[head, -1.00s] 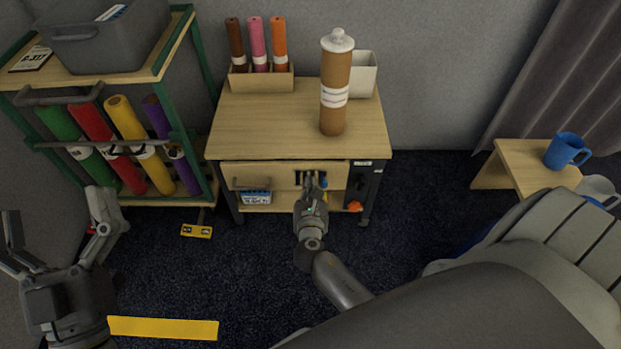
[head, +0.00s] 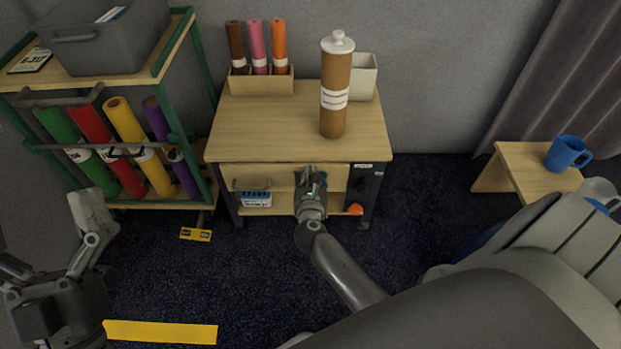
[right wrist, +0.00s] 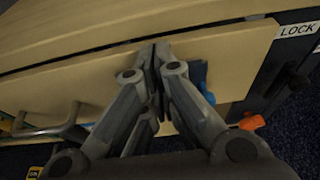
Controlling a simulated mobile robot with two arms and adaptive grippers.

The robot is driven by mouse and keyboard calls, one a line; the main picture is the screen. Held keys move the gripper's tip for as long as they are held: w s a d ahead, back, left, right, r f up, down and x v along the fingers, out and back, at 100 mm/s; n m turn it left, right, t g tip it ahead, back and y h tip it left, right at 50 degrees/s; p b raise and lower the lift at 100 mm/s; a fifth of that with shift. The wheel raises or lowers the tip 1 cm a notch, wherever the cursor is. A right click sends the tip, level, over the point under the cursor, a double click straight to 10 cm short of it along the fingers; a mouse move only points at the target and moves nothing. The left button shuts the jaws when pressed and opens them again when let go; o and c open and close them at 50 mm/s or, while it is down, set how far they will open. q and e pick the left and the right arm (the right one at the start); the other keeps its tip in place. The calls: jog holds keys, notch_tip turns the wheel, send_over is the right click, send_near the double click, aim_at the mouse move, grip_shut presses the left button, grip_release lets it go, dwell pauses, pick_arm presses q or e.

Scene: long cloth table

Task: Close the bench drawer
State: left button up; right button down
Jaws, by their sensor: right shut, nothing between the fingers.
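The bench (head: 280,135) has a light wood top and a drawer (head: 265,175) under it, with a grey bar handle at its left. A thin dark gap runs between the drawer front (right wrist: 215,65) and the top in the right wrist view; the drawer looks nearly flush. My right gripper (head: 311,172) is shut and empty, its fingertips at the middle of the drawer front, right of the handle (right wrist: 45,128). They seem to touch it in the right wrist view (right wrist: 156,50). My left gripper (head: 45,218) is open, empty, at the far left, away from the bench.
A brown tube (head: 334,95) and a box of rolls (head: 262,82) stand on the bench. A green-framed rack (head: 205,70) is at the left. A stool (head: 510,165) with a blue mug (head: 567,152) is at the right. The dark carpet in front has free room.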

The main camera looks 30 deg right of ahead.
pick_arm(q)
jog(key=shift+w+f+g, duration=0.55)
jog(key=shift+f+g, duration=0.15)
jog(key=shift+f, duration=0.2)
pick_arm(e)
jog(key=shift+w+d+r, duration=0.4)
jog(key=shift+w+d, duration=0.2)
jog(key=shift+w, duration=0.2)
jog(key=shift+d, duration=0.1)
pick_arm(q)
jog(key=shift+w+d, duration=0.1)
jog(key=shift+w, duration=0.2)
pick_arm(e)
jog(key=f+v, duration=0.1)
jog(key=v, duration=0.7)
jog(key=shift+s+a, duration=0.3)
jog(key=shift+a, duration=0.2)
